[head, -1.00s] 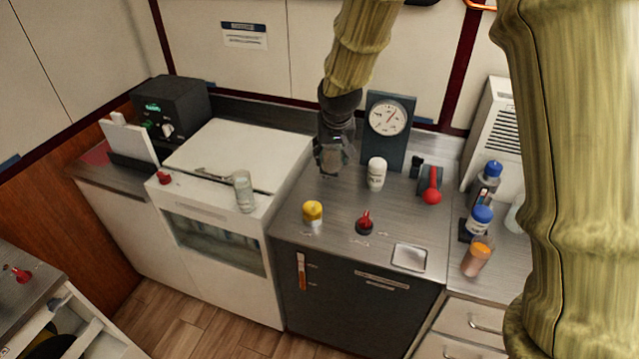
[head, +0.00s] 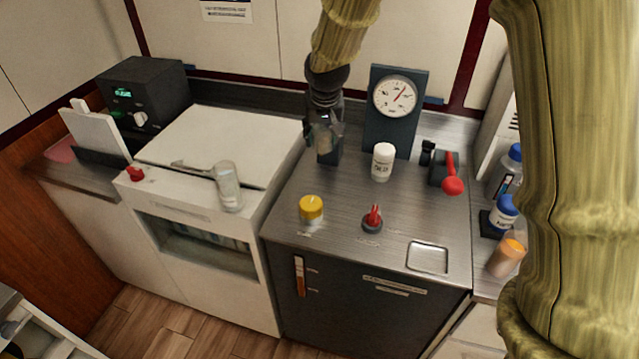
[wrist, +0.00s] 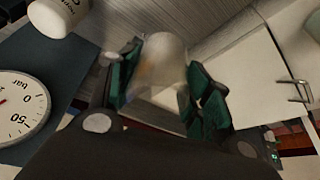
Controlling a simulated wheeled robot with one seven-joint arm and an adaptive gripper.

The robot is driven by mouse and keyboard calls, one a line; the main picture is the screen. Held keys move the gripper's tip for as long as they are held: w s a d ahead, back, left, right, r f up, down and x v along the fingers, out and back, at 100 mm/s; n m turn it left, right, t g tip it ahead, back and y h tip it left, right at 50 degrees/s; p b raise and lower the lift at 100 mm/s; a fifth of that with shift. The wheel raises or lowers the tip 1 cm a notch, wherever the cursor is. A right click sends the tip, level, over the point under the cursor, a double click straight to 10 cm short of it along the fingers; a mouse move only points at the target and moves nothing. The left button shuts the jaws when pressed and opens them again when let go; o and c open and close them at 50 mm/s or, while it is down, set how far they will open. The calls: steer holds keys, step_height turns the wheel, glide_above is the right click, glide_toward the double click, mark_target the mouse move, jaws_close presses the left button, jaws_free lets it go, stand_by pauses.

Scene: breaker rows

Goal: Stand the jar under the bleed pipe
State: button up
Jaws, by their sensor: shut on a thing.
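My gripper (head: 322,140) is shut on a clear, frosted-looking jar, left of the gauge panel in the head view. In the wrist view the jar (wrist: 162,62) sits between the green finger pads of my gripper (wrist: 160,85); its lower part is partly hidden. It appears held above the steel counter, though the exact gap is unclear. A clear glass cylinder (head: 228,187) stands on the white cabinet's front ledge. A thin metal piece (head: 192,168) lies or projects beside it; I cannot tell whether it is the bleed pipe.
Bare counter (head: 335,190) lies between; the white lid (head: 225,145) is mostly clear.

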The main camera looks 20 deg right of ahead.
steer(key=shift+s+f, duration=0.1)
steer(key=shift+f, duration=0.3)
step_height(320, 180, down, 13)
steer(key=p, duration=0.3)
steer(key=shift+w+d+r+p, duration=0.1)
steer(key=shift+w+p, duration=0.25)
steer(key=shift+w, duration=0.4)
steer(key=w, duration=0.1)
steer(key=p, duration=0.1)
steer(key=w, duration=0.1)
steer(key=shift+w+d+f+p, duration=0.3)
steer(key=shift+f+p, duration=0.05)
steer(key=shift+p, duration=0.05)
steer(key=shift+a+f, duration=0.1)
steer(key=shift+f, duration=0.2)
steer(key=shift+f, duration=0.15)
steer(key=o, duration=1)
steer(key=shift+o, duration=0.2)
steer(key=shift+r, duration=0.2)
